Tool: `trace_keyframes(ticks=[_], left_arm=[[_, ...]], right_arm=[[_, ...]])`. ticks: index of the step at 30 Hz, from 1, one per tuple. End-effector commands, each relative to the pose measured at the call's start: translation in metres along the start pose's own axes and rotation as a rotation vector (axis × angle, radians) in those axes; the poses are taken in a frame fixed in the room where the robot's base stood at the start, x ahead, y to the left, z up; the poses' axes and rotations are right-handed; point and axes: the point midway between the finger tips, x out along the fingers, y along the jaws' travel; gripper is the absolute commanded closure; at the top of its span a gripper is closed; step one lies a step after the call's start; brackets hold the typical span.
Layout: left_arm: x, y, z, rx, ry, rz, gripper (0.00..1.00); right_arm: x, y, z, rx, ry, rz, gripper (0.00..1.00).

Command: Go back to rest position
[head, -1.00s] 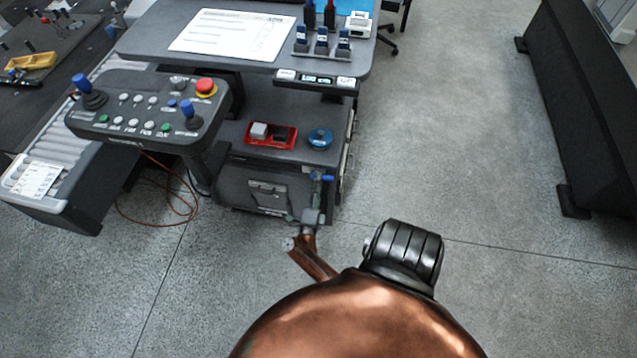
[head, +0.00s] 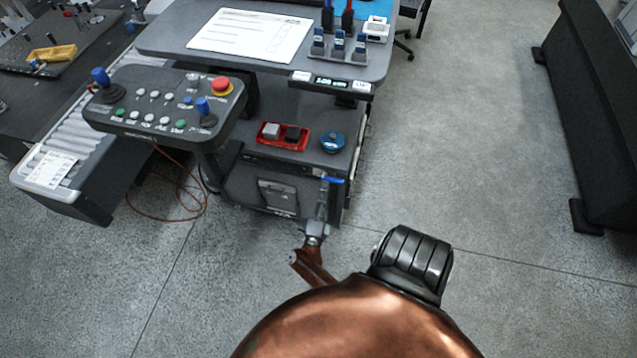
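My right gripper (head: 321,205) shows small and seen from above, beyond my copper-coloured arm and in front of the dark cart (head: 240,200). It points away toward the cart's lower front. A small blue piece shows at its far end, and I cannot tell whether that is part of the gripper or lies behind it. The fingers are too small to tell open from shut. I see no object clearly held. My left gripper is out of view.
The workstation table (head: 165,38) bears a paper sheet (head: 250,36). A control panel (head: 165,103) with joysticks and a red button stands left, by a roller conveyor (head: 85,140). A red tray (head: 262,140) and blue round item (head: 333,142) sit on the cart's shelf.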

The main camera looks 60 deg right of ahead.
Motion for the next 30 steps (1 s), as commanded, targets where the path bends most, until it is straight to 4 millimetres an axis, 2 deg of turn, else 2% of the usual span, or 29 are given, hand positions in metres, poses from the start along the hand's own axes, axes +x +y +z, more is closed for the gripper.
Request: trace_keyframes(ticks=[1,5,15,19,30], left_arm=[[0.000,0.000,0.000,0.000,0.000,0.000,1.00],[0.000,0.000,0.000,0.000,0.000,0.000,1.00],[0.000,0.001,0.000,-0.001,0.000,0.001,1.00],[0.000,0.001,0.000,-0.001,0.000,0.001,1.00],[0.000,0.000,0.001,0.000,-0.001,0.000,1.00]], right_arm=[[-0.053,0.019,-0.003,-0.001,0.010,0.096,0.65],[-0.044,0.020,-0.003,-0.001,0.010,0.094,0.65],[0.007,0.023,-0.002,0.003,0.012,0.092,0.65],[0.022,0.024,-0.002,0.004,0.013,0.091,0.65],[0.031,0.024,-0.002,0.003,0.013,0.089,0.65]])
